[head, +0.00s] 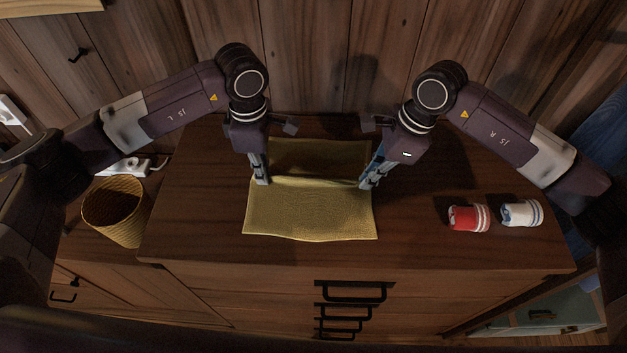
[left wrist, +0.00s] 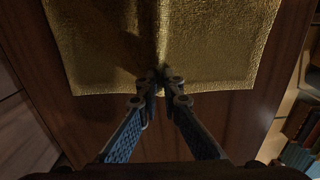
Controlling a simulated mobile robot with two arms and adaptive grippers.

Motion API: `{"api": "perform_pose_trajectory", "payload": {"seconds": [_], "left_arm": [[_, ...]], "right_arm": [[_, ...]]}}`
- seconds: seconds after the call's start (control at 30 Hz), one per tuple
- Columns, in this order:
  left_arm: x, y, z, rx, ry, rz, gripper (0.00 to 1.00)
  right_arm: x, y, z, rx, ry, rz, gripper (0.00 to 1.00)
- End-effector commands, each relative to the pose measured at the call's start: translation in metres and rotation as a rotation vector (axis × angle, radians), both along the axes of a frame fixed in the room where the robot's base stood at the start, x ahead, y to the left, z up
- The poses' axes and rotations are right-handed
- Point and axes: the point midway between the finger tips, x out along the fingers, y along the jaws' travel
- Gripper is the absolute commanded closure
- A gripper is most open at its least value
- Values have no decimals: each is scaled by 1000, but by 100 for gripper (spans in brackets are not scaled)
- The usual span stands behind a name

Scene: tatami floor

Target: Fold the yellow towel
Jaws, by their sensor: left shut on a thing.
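The yellow towel (head: 310,213) lies on the dark wooden chest top. A raised ridge crosses it between my grippers, with a shaded part (head: 320,153) behind. My left gripper (head: 262,182) is shut on the towel at its left edge. In the left wrist view the fingertips (left wrist: 160,82) pinch the edge of the towel (left wrist: 215,45), and a crease runs away from them. My right gripper (head: 367,185) is at the towel's right edge, at the other end of the ridge. Its fingertips overlap the cloth, so I cannot tell whether it is shut.
A red can (head: 467,218) and a white can (head: 521,213) lie on the right of the chest top (head: 420,245). A wicker basket (head: 117,212) stands at the left on a lower surface. A wooden wall (head: 310,60) rises close behind. The chest top's front strip is clear.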

Motion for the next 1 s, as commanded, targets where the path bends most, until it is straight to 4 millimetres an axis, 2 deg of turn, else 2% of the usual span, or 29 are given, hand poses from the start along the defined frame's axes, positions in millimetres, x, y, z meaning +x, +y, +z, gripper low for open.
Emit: {"api": "perform_pose_trajectory", "payload": {"seconds": [0.6, 0.77, 1.0], "left_arm": [[-1, 1, -1, 3, 3, 1, 100], [-1, 1, 6, 3, 2, 1, 100], [0, 1, 25, 2, 1, 1, 100]], "right_arm": [[-2, -1, -2, -5, 6, 1, 100], [-1, -1, 5, -5, 5, 0, 100], [-1, -1, 25, -3, 3, 0, 100]]}}
